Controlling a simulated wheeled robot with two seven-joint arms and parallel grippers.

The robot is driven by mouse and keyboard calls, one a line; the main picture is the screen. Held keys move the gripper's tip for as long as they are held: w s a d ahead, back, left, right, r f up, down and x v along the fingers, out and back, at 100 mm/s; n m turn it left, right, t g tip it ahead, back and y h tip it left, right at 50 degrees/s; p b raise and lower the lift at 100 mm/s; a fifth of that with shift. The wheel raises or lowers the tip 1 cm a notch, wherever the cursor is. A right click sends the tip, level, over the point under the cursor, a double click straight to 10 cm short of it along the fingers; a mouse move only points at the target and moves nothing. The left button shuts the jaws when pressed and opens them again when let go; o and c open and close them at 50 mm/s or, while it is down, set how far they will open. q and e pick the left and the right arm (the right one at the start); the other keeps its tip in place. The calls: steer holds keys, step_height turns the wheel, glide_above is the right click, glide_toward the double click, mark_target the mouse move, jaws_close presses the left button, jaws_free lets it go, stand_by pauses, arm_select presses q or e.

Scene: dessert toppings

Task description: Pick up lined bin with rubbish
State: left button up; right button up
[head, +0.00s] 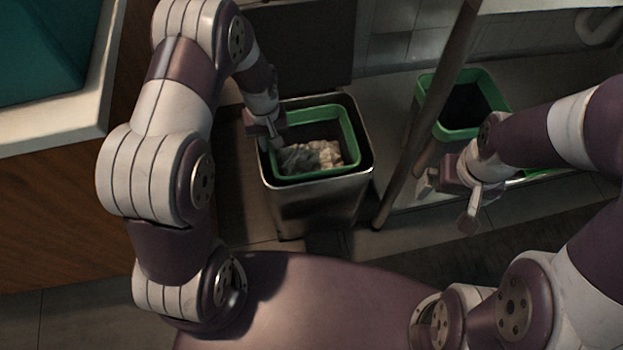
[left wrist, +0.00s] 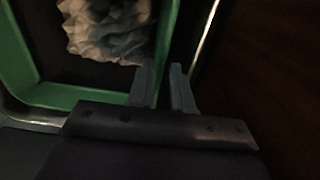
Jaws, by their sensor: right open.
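The lined bin is a metal bin (head: 318,208) with a green-rimmed inner bin (head: 350,135) inside it. Crumpled pale rubbish (head: 312,156) lies in the inner bin and also shows in the left wrist view (left wrist: 108,28). My left gripper (head: 270,138) is at the left side of the inner bin. In the left wrist view its two fingers (left wrist: 163,88) stand a little apart, one on each side of the green rim (left wrist: 65,97). Whether they press on it is unclear. My right gripper (head: 447,200) is open and empty, right of the metal bin.
A second green-rimmed bin (head: 424,95) stands at the back right, dark inside. A slanted pole (head: 428,115) stands between the two bins. A wooden counter (head: 50,215) with a pale top is at the left. Tiled floor lies around the bins.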

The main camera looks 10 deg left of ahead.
arm_select(q)
step_height(320, 180, down, 6)
steer(key=b, duration=0.3)
steer(key=shift+w+r+b, duration=0.1)
steer(key=shift+r+b, duration=0.1)
steer(key=shift+b, duration=0.15)
steer(key=shift+r, duration=0.2)
jaws_close()
stand_by(0.6)
